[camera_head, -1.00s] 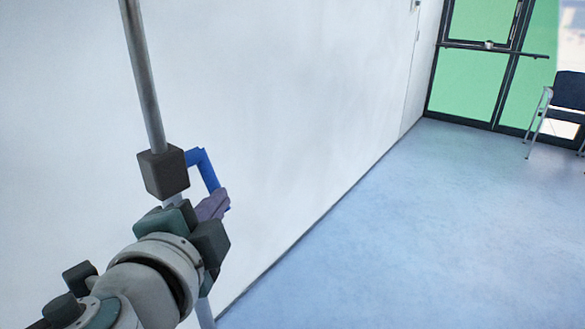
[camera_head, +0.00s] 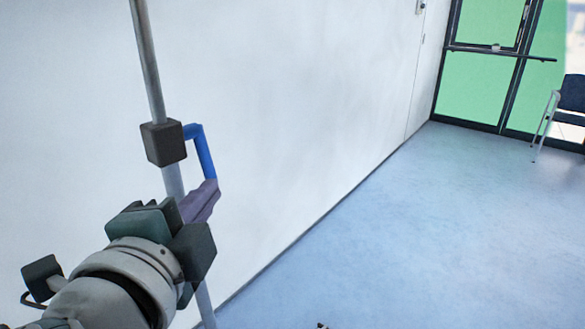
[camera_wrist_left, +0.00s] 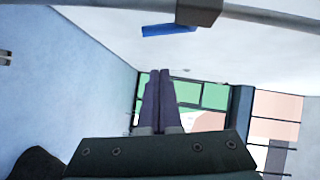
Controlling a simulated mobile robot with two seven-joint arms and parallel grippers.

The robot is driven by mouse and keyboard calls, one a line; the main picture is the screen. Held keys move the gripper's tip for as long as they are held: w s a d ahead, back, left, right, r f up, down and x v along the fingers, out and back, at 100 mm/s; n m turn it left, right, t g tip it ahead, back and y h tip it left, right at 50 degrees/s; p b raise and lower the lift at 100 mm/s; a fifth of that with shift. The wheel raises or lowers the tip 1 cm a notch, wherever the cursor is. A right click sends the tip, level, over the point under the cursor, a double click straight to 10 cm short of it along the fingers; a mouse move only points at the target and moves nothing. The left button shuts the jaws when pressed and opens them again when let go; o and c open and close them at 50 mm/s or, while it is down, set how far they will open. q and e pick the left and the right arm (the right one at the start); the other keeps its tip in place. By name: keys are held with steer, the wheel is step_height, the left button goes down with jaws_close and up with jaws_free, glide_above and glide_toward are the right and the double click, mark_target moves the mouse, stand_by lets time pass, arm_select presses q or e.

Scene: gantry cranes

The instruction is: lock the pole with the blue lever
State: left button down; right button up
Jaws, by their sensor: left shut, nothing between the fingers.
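The grey pole (camera_head: 147,55) runs down through a dark block (camera_head: 164,143), from which the blue lever (camera_head: 204,155) sticks out right and bends downward. My left gripper (camera_head: 213,184) is shut and empty, with its purple-grey fingers over the lever's lower end in the head view, hiding it. In the left wrist view the shut fingers (camera_wrist_left: 160,75) point towards the room. There the blue lever (camera_wrist_left: 169,29) and the block (camera_wrist_left: 200,11) lie beyond the fingertips, with a visible gap in the picture. I cannot tell whether the fingers touch the lever. My right gripper is not seen.
A white wall (camera_head: 300,90) stands close behind the pole. Blue floor (camera_head: 400,240) lies open to the right. A dark-framed glass door (camera_head: 480,85) and a chair (camera_head: 567,108) are far off. A small dark thing at the bottom edge is unclear.

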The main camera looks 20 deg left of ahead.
arm_select(q)
steer(key=v, duration=0.5)
steer(key=shift+s+r+b, duration=0.1)
steer(key=shift+s+b, duration=0.15)
steer(key=shift+b, duration=0.05)
steer(key=shift+a, duration=0.1)
